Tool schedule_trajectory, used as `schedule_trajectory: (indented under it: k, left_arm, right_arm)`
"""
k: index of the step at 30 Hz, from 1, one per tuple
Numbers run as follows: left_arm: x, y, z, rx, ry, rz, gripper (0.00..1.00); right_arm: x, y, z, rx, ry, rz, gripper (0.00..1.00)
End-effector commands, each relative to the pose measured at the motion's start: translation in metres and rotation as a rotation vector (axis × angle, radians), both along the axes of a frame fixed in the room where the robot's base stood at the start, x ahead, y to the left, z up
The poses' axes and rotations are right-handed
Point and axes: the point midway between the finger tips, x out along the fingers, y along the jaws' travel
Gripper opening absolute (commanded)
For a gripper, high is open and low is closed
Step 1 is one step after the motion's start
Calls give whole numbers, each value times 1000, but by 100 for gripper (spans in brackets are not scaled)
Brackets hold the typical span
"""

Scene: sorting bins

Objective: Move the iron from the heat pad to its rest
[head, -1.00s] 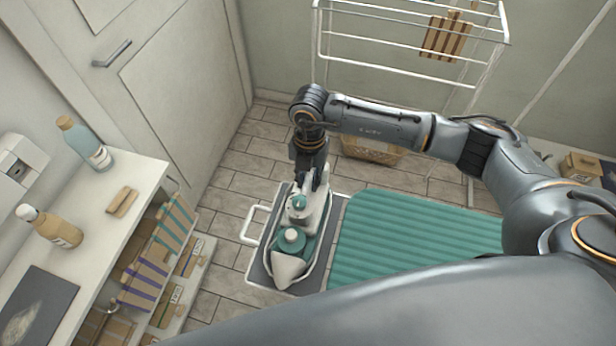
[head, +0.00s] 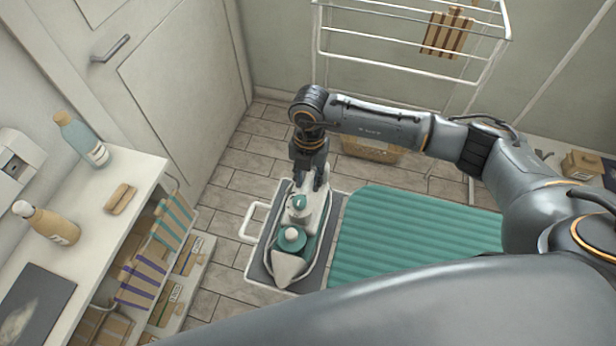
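The iron (head: 291,240), white and teal with a pale pointed tip toward me, lies flat on the dark grey rest (head: 259,273) at the left end of the ironing board. The rest has a white wire frame. A dark pad with a pale worn mark, probably the heat pad (head: 49,292), lies bare on the left counter. My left gripper is not in view.
The teal ironing board (head: 420,240) extends right of the rest. A blue bottle (head: 84,142), a tan bottle (head: 50,226) and a small brown block (head: 120,198) stand on the white counter. A drying rack (head: 400,68) stands behind.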

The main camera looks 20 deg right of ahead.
Motion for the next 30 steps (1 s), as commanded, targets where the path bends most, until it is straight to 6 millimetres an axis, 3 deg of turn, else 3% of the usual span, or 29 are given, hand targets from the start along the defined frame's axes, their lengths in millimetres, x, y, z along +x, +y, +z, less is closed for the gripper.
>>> schedule_trajectory:
  k: [19, 28, 30]
  left_arm:
    - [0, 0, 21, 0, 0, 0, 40]
    - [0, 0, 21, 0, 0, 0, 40]
    - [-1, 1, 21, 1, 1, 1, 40]
  right_arm:
    - [0, 0, 29, 1, -1, 0, 28]
    - [0, 0, 30, 0, 0, 0, 28]
    - [0, 0, 30, 0, 0, 0, 43]
